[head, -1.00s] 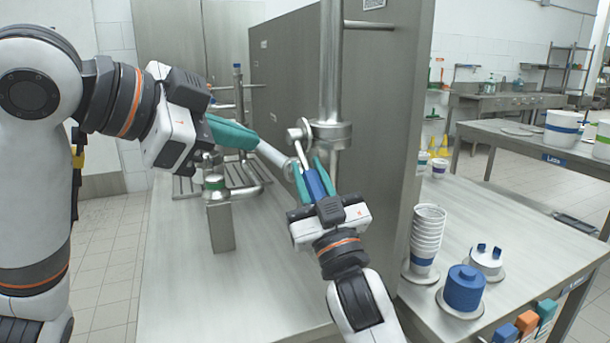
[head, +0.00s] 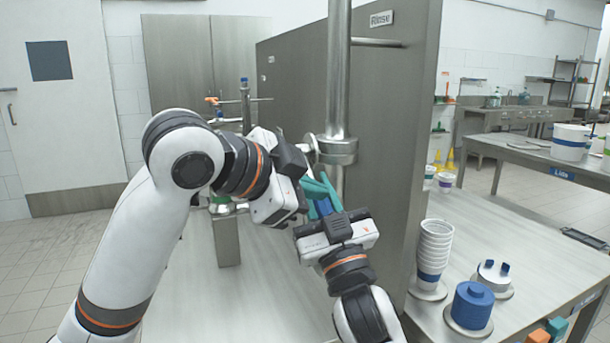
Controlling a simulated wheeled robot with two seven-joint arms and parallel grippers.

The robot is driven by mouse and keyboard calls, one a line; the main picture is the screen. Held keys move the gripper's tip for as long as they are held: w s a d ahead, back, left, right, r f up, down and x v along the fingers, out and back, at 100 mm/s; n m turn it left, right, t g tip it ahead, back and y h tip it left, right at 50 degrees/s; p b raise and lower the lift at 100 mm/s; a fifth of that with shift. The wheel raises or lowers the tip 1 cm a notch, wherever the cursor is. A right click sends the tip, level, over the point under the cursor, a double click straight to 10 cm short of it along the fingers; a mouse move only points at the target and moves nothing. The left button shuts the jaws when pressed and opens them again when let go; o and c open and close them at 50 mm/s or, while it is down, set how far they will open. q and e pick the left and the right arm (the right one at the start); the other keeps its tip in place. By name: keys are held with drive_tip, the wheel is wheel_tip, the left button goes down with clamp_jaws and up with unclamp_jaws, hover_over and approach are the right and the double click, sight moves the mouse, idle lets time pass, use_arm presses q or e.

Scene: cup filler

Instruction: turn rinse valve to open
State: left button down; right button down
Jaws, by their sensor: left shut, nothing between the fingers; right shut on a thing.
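The rinse valve (head: 335,151) is a metal collar on the upright steel pipe, in front of the grey partition. Its handle has a blue grip (head: 323,207) that points down towards me. My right gripper (head: 327,194), teal-fingered, is shut on this blue grip. My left gripper (head: 312,186) is shut and empty, its teal fingers close beside the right gripper's fingers. I cannot tell whether the two grippers touch. The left gripper's body and the fingers hide much of the lever.
A label reading "Rinse" (head: 381,19) is on the partition (head: 400,120).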

use_arm(q)
drive_tip(key=shift+w+f, duration=0.2)
drive_tip(key=shift+f, duration=0.1)
drive_tip(key=shift+w+a+f, duration=0.1)
drive_tip(key=shift+w+f, duration=0.25)
drive_tip(key=shift+f, duration=0.45)
use_arm(e)
drive_tip(key=shift+s+r, duration=0.2)
use_arm(q)
drive_tip(key=shift+w, duration=0.15)
use_arm(e)
drive_tip(key=c, duration=1.2)
unclamp_jaws()
drive_tip(key=shift+w, duration=0.1)
drive_tip(key=shift+w+f, duration=0.1)
drive_tip(key=shift+f, duration=0.05)
use_arm(q)
drive_tip(key=shift+r, duration=0.1)
